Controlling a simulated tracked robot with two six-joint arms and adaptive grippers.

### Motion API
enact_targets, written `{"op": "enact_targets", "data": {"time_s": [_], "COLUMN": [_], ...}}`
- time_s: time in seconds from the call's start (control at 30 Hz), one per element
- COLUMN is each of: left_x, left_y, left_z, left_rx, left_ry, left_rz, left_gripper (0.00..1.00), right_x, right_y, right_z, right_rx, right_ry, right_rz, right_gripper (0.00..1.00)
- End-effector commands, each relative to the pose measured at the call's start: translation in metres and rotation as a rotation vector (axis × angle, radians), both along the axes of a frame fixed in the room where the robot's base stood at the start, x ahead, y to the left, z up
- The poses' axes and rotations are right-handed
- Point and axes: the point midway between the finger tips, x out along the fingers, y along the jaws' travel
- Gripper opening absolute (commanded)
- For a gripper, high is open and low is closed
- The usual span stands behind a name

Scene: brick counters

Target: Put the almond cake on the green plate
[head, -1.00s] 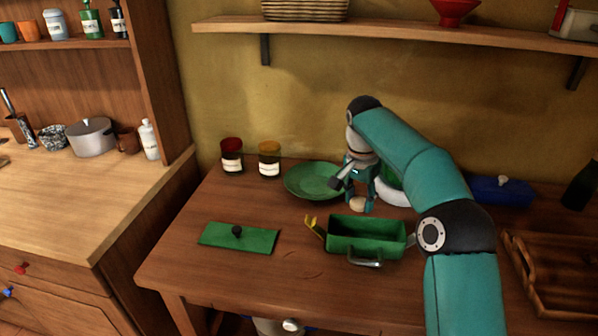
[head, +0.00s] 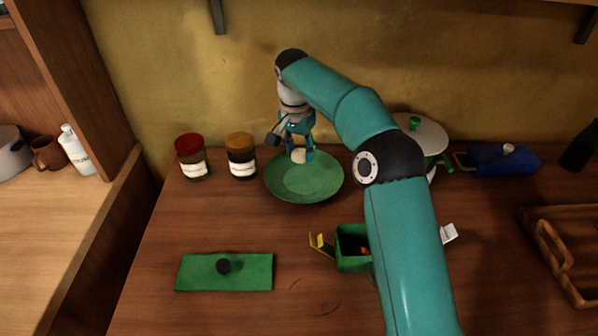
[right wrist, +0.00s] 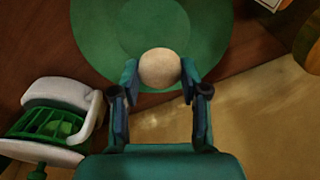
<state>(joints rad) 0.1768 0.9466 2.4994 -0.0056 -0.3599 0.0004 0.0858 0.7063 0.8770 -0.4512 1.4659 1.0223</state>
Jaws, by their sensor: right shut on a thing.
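The almond cake (head: 299,156) is a small pale round piece between the fingers of my right gripper (head: 299,150). The right gripper is shut on it, over the back part of the green plate (head: 312,186). In the right wrist view the cake (right wrist: 160,68) sits between the two fingertips (right wrist: 160,76), overlapping the rim of the green plate (right wrist: 100,40). Whether the cake touches the plate I cannot tell. The plate's middle is bare. My left gripper is not in view.
Two jars (head: 192,160) (head: 241,157) stand left of the plate. A green lid (head: 225,272) lies at the front left. A green box (head: 352,246) is partly hidden behind my arm. A blue box (head: 503,160) and a wooden tray (head: 565,250) are at the right.

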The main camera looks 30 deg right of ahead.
Motion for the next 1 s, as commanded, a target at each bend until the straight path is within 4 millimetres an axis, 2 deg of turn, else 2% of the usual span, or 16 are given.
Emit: {"op": "enact_targets", "data": {"time_s": [0.03, 0.1, 0.27, 0.5, 0.9, 0.93, 1.0], "left_x": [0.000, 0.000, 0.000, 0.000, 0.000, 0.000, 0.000], "left_y": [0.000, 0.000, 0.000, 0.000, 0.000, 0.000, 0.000], "left_z": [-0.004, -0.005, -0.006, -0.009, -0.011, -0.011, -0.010], "left_rx": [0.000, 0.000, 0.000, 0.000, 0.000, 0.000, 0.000], "left_ry": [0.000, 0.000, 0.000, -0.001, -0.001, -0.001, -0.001], "left_rz": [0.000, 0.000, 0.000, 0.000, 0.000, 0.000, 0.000], "left_gripper": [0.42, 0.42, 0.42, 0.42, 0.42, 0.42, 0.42], "right_x": [-0.002, -0.004, -0.004, -0.006, -0.006, -0.006, -0.006], "right_y": [-0.003, -0.005, -0.007, -0.008, -0.009, -0.009, -0.009], "right_z": [-0.012, -0.022, -0.034, -0.064, -0.071, -0.071, -0.071], "right_rx": [0.000, 0.000, 0.000, -0.001, -0.001, -0.001, -0.001], "right_ry": [0.004, 0.004, 0.002, 0.003, 0.001, 0.001, 0.001], "right_rz": [-0.004, -0.008, -0.013, -0.015, -0.016, -0.016, -0.016], "right_gripper": [0.21, 0.21, 0.21, 0.21, 0.21, 0.46, 0.57]}}
